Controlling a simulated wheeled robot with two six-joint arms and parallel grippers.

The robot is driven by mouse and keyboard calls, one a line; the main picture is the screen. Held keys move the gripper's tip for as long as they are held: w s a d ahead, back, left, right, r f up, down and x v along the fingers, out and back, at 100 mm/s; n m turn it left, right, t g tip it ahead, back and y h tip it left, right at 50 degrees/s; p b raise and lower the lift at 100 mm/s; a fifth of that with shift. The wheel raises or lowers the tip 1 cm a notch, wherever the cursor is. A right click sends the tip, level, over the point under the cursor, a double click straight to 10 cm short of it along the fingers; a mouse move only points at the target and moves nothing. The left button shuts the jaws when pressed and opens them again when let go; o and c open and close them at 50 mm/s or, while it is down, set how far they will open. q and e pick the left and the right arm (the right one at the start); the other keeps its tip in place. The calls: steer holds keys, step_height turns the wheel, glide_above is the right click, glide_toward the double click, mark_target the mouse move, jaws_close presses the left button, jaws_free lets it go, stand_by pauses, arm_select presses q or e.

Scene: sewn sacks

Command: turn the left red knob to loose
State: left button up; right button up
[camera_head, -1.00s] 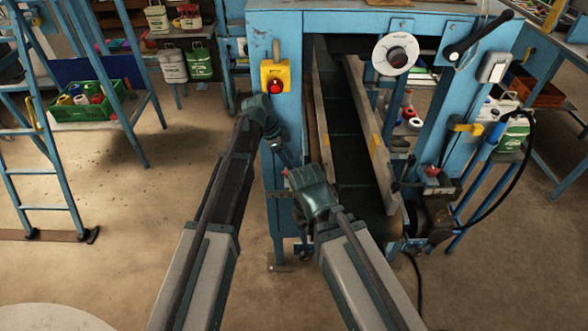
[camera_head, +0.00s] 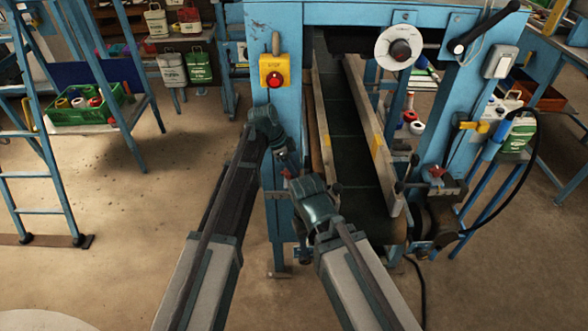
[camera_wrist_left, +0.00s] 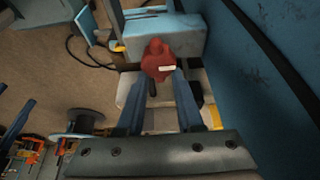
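The left red knob (camera_head: 288,173) shows small at the front left of the blue machine, partly hidden by my arms. In the left wrist view the red knob (camera_wrist_left: 157,62) has a pale mark and sits at the tips of my left gripper (camera_wrist_left: 162,78). The two fingers stand apart, one on each side of the knob's lower part; firm contact is not visible. In the head view my left gripper (camera_head: 286,160) points down at the knob. My right arm's wrist is just right of it; its fingers are not clear. Another red knob (camera_head: 435,171) is at the right.
The blue machine frame (camera_head: 285,35) holds a dark belt (camera_head: 345,140) between rails. A yellow box with a red button (camera_head: 273,72) is on the left post. A white dial (camera_head: 399,48) and a black lever (camera_head: 482,34) are higher right.

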arm_select(q)
jaws_close()
